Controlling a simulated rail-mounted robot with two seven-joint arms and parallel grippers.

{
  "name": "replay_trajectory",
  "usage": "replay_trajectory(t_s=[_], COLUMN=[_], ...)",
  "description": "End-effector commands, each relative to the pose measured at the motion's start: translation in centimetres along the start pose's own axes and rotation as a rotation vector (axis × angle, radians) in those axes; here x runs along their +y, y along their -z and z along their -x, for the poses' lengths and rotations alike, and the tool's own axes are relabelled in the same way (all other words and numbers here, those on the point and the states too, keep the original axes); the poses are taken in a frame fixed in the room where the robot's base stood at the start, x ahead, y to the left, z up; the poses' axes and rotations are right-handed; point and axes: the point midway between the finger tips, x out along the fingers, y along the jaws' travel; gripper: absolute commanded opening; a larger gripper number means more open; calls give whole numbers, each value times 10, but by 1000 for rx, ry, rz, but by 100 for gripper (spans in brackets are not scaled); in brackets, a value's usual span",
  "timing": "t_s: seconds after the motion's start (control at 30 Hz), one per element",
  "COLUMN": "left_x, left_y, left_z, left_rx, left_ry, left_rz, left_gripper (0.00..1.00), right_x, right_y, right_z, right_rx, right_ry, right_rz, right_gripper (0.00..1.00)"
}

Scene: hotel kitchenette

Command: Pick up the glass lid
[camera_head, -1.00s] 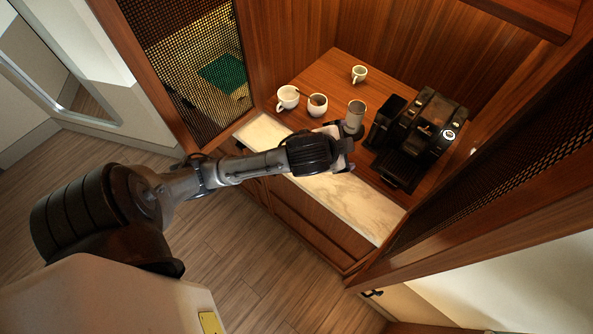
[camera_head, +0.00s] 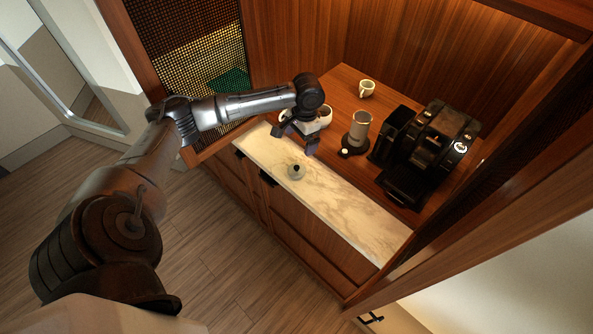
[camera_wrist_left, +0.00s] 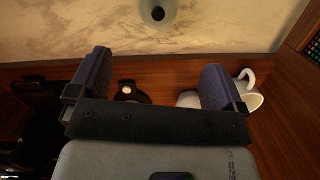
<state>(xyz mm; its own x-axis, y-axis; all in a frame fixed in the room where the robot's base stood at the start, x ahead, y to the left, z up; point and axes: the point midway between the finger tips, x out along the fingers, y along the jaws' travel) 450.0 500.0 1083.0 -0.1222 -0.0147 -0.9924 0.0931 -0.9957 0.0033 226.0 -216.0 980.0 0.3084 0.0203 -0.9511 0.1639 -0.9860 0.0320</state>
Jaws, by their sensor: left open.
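The glass lid (camera_head: 296,171) appears as a small pale round piece with a dark centre, lying on the marble strip (camera_head: 345,205) at the counter's front. It also shows at the top of the left wrist view (camera_wrist_left: 157,20), cut by the frame's edge. My left gripper (camera_head: 296,140) is open and empty, behind the lid and apart from it. In the left wrist view its two fingers (camera_wrist_left: 157,75) stand wide apart with nothing between them. My right gripper is not in view.
A glass-topped grinder (camera_head: 357,132) with a dark base stands right of the gripper, beside a black coffee machine (camera_head: 428,150). White cups (camera_head: 325,115) stand close behind the gripper, partly hidden. Another cup (camera_head: 367,88) is further back. The marble right of the lid is clear.

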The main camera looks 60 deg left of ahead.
Motion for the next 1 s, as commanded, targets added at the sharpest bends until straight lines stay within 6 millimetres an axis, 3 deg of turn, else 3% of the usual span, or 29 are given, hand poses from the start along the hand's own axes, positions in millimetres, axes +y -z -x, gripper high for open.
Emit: replay_trajectory(t_s=[0.4, 0.87, 1.0], left_x=[0, 1, 1], left_y=[0, 0, 0], left_z=[-66, -91, -107], left_rx=[0, 2, 0], left_ry=[1, 2, 2], left_rz=[14, 12, 12], left_gripper=[96, 96, 96], right_x=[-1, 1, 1], right_y=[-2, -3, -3], right_z=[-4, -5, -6], right_rx=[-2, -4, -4], right_ry=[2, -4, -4], right_rz=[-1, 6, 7], right_gripper=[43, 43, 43])
